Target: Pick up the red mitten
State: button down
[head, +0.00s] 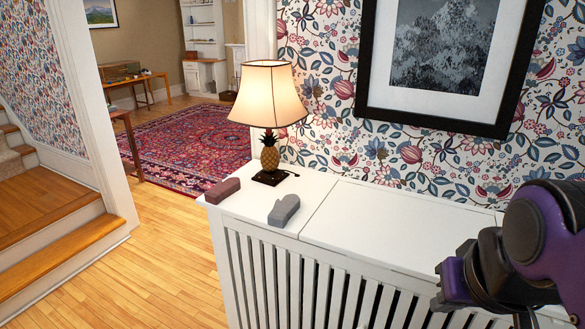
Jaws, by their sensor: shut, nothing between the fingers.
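A dull red, oblong, block-like object (222,190) lies on the white cabinet top at its left end. I cannot make out a thumb on it, so I cannot tell whether it is a mitten. A grey-blue mitten (284,210) with a clear thumb lies to its right, near the front edge and apart from it. My purple and black arm reaches in at the right edge, well to the right of both. My gripper's fingers are not visible in this view.
A lit lamp with a pineapple base (270,153) stands on the white slatted cabinet (367,224), behind the two objects. The cabinet top right of the mitten is clear. A framed picture (445,50) hangs above. Wooden stairs (50,240) rise at left, with open floor between.

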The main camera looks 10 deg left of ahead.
aim_at(222, 190)
jog(key=u, duration=1.1)
jog(key=z, duration=0.25)
jog(key=i+j+z, duration=0.15)
jog(key=z, duration=0.3)
jog(key=i+j+z, duration=0.15)
jog(key=j+z, duration=0.3)
jog(key=i+j+z, duration=0.2)
jog(key=j, duration=0.15)
jog(key=j+z, duration=0.15)
jog(key=j, duration=0.2)
jog(key=i+j+z, duration=0.15)
jog(key=j, duration=0.7)
jog(key=j+z, duration=0.15)
jog(key=j, duration=0.7)
jog(key=i+j, duration=0.1)
jog(key=j, duration=0.85)
jog(key=i+j, duration=0.1)
jog(key=j, duration=0.9)
